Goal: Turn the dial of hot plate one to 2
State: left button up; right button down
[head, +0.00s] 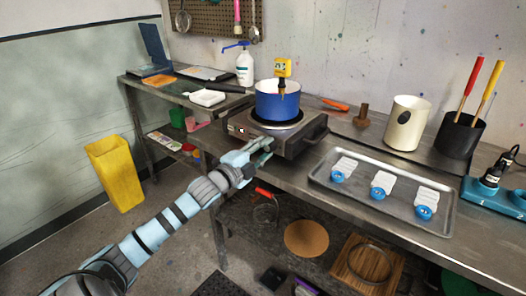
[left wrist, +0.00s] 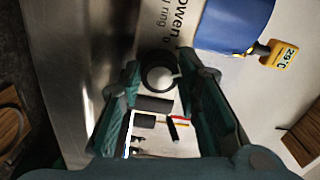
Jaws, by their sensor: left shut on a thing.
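A hot plate (head: 296,143) stands on the steel bench, with a blue pot (head: 278,108) on its burner. My left gripper (head: 264,145) is at the front of the hot plate. In the left wrist view, a round dark dial (left wrist: 160,76) with a pale face and a light mark sits between the fingertips of my left gripper (left wrist: 160,82), which is shut on it. The numbers around the dial cannot be read. In the head view the arm and fingers hide the dial. My right gripper is not in view.
A yellow thermometer (head: 282,68) stands at the pot and reads 29°C in the left wrist view. A metal tray (head: 330,197) with several white and blue items lies to the right. A cream canister (head: 407,123) and a dark tool holder (head: 460,135) stand behind it.

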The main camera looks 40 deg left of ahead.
pick_arm(q)
jog(key=shift+m, duration=0.5)
jog(key=o, duration=1.2)
jog(key=shift+c, duration=0.2)
